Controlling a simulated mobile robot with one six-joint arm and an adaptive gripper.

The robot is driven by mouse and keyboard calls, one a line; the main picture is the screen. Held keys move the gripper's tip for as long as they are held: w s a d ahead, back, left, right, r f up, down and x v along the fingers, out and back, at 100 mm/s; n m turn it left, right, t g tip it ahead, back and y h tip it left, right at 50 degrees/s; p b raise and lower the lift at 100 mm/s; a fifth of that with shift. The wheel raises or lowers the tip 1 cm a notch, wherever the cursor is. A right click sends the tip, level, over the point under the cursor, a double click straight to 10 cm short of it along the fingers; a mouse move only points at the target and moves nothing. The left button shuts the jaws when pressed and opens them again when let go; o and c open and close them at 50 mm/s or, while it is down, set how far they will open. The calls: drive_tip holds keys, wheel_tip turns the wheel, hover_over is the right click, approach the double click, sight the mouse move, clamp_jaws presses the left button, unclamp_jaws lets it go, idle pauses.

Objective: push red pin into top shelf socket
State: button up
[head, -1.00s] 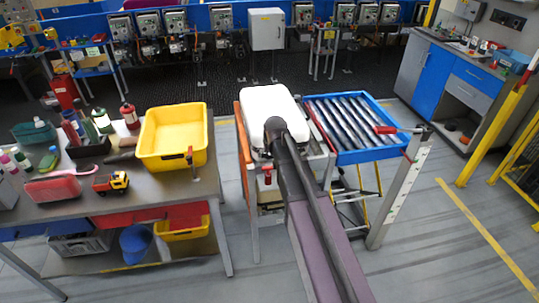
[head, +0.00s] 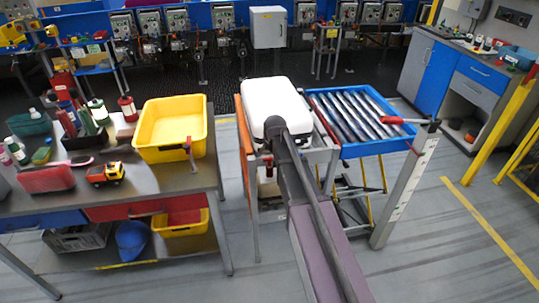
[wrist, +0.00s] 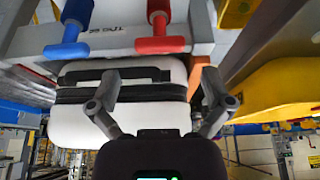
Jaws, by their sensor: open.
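A red pin (wrist: 160,30) with a wide T-shaped end shows at the top of the wrist view, on a grey beam (wrist: 112,40) with lettering. A blue pin (wrist: 68,36) of the same shape is to its left. My gripper (wrist: 160,92) is open, its two dark fingers spread apart with nothing between them. The red pin is above the gap between the fingers in the picture, apart from them. My arm hides the gripper there. I cannot make out a socket.
A blue tray of rollers (head: 350,150) stands right of the case, with a red-handled post (head: 405,190) at its corner. A bench (head: 95,195) with a yellow bin (head: 170,150) and bottles is on the left. The floor at right is open.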

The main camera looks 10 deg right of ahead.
drive_tip(key=shift+b+x, duration=2)
drive_tip(key=shift+x, duration=0.5)
drive_tip(key=c, duration=1)
drive_tip(key=shift+o, duration=0.2)
drive_tip(key=shift+r+p, duration=3)
drive_tip(key=shift+r+p, duration=1.85)
wheel_tip(320, 180, up, 7)
drive_tip(key=p, duration=0.7)
hover_over(270, 158)
drive_tip(key=shift+r, duration=0.1)
